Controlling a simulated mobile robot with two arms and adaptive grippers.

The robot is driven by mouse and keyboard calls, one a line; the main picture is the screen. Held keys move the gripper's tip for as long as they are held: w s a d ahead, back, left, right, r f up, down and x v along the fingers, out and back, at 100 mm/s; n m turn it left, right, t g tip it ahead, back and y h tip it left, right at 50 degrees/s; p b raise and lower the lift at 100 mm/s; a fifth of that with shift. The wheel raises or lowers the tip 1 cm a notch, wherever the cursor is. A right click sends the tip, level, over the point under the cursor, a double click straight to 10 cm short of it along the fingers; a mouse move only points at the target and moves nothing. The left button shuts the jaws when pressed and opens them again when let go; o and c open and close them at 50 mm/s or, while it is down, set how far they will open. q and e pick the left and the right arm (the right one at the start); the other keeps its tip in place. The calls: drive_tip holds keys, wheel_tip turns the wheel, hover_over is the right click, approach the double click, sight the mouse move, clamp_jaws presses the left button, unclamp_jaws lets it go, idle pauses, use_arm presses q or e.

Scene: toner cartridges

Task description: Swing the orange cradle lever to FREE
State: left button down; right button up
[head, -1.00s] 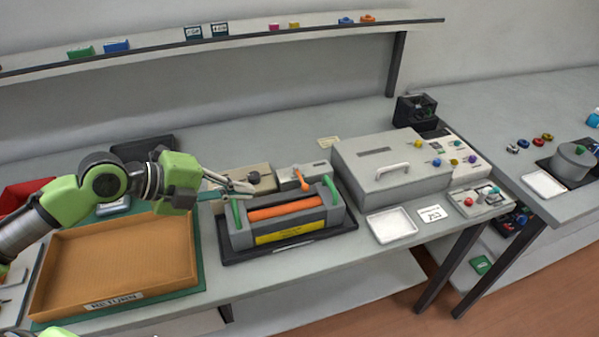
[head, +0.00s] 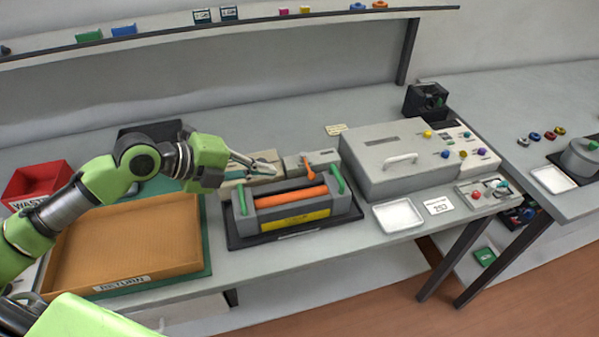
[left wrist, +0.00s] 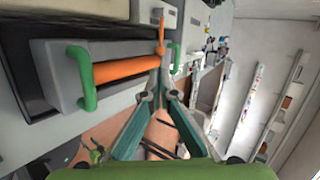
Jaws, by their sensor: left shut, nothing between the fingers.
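The orange lever (head: 308,168) stands on a grey block behind the dark grey cradle (head: 248,227). It also shows in the left wrist view as a thin orange bar (left wrist: 161,32), just beyond my fingertips. The cradle holds an orange roller (head: 290,198) between two green handles (head: 242,200) (head: 338,180). My left gripper (head: 277,171) is shut and empty, a little left of the lever in the head view. In the left wrist view its fingertips (left wrist: 161,68) meet close to the lever; whether they touch cannot be told. Lever markings are too small to read. My right gripper is out of view.
A grey box with a handle (head: 385,160) stands right of the cradle, with a white tray (head: 397,216) in front. An orange-brown return tray (head: 125,283) lies at left, near a red waste bin (head: 40,180). A shelf (head: 160,37) runs along the wall.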

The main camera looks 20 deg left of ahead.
sight(309, 176)
use_arm(q)
drive_tip(key=p+x, duration=0.2)
drive_tip(key=x, duration=0.7)
drive_tip(key=shift+r+p, duration=0.15)
drive_tip(key=shift+p, duration=0.15)
drive_tip(key=shift+x, duration=0.85)
